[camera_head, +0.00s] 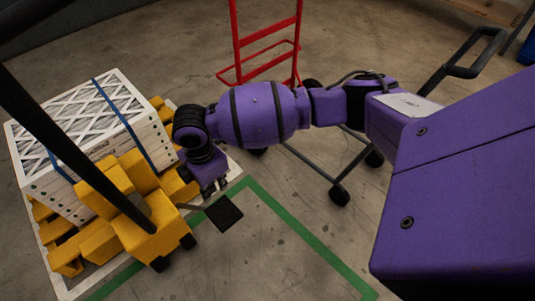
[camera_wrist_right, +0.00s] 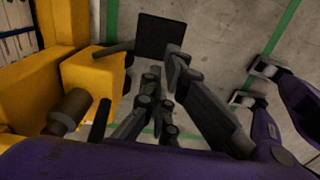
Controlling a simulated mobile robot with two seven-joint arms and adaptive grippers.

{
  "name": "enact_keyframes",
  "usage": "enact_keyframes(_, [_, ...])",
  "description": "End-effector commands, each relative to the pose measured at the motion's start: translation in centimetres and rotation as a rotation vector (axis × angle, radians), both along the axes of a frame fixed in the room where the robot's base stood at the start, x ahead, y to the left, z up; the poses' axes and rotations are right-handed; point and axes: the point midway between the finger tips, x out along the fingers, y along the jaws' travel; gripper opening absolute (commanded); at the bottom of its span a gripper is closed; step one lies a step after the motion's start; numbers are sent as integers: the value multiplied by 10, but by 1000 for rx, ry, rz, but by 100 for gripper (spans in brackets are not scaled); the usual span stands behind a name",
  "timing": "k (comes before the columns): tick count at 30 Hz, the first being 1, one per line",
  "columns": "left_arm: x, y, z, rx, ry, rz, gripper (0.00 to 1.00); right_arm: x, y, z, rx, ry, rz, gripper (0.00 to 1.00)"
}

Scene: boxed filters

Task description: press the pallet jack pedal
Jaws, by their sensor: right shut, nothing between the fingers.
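The yellow pallet jack (camera_head: 150,225) stands at the left in the head view, with its dark handle bar (camera_head: 70,150) slanting up to the upper left. Its pedal is a flat black square plate (camera_head: 223,213) low beside the jack. In the right wrist view the pedal (camera_wrist_right: 160,35) is just beyond my fingertips, and a dark curved rod runs from it toward the yellow body (camera_wrist_right: 92,75). My right gripper (camera_head: 214,188) is shut and empty, pointing down close to the pedal. I cannot tell whether it touches the plate. My left gripper is not in view.
White boxed filters (camera_head: 90,120) with a blue strap are stacked on the pallet jack. A red hand truck (camera_head: 265,40) and a dark-framed cart (camera_head: 325,175) stand behind my right arm. Green floor tape (camera_head: 300,235) borders the spot; the floor right of the pedal is clear.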

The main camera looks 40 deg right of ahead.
Motion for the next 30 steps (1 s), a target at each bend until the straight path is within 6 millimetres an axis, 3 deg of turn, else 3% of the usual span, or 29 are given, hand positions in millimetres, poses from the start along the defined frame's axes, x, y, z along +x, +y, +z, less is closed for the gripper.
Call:
enact_keyframes(9, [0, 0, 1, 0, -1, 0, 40, 2, 0, 2, 0, -5, 10, 0])
enact_keyframes(14, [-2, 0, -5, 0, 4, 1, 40, 2, 0, -8, 0, -4, 9, 0])
enact_keyframes(30, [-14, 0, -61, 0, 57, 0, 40, 1, 0, -116, 0, -1, 8, 0])
